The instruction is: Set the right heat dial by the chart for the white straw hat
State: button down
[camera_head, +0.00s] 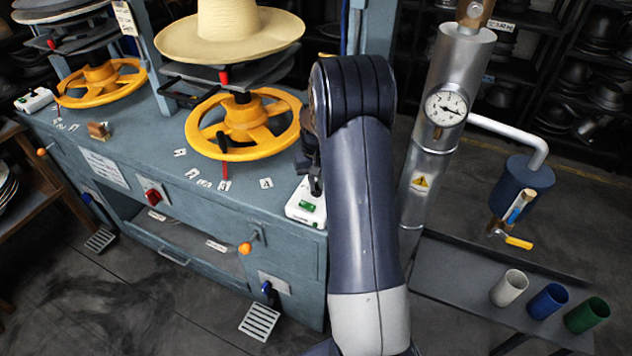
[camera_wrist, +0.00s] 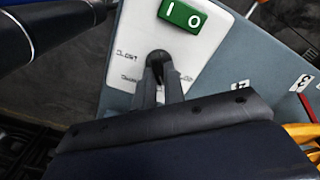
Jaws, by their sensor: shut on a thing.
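The right white control box (camera_head: 306,206) sits on the press's right front corner, with a green switch. In the wrist view, this white plate (camera_wrist: 125,40) carries a green I/O rocker (camera_wrist: 183,15) and a small dark dial knob (camera_wrist: 157,56). Small lettering lies left of the knob, too blurred to read surely. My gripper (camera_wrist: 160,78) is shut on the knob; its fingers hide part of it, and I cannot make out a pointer. In the head view my gripper (camera_head: 314,180) is partly hidden by my arm. A pale straw hat (camera_head: 228,30) sits above the right yellow wheel (camera_head: 245,120). A white printed sheet (camera_head: 104,168), unreadable here, is on the front panel.
Numbered cards (camera_head: 224,185) lie around the wheel. A red switch (camera_head: 152,194) and an orange-knobbed lever (camera_head: 246,248) are on the front. A metal steam column (camera_head: 437,150) with gauge stands right of my arm. White, blue and green cups (camera_head: 547,301) stand on a low shelf.

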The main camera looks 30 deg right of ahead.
aim_at(316, 185)
jog(key=c, duration=1.5)
grip_release()
notch_tip(316, 185, up, 11)
jog(key=shift+f+b, duration=0.1)
jog(key=shift+b, duration=0.45)
notch_tip(316, 185, down, 11)
jog(key=shift+r+p, duration=0.1)
jog(key=shift+p, duration=0.5)
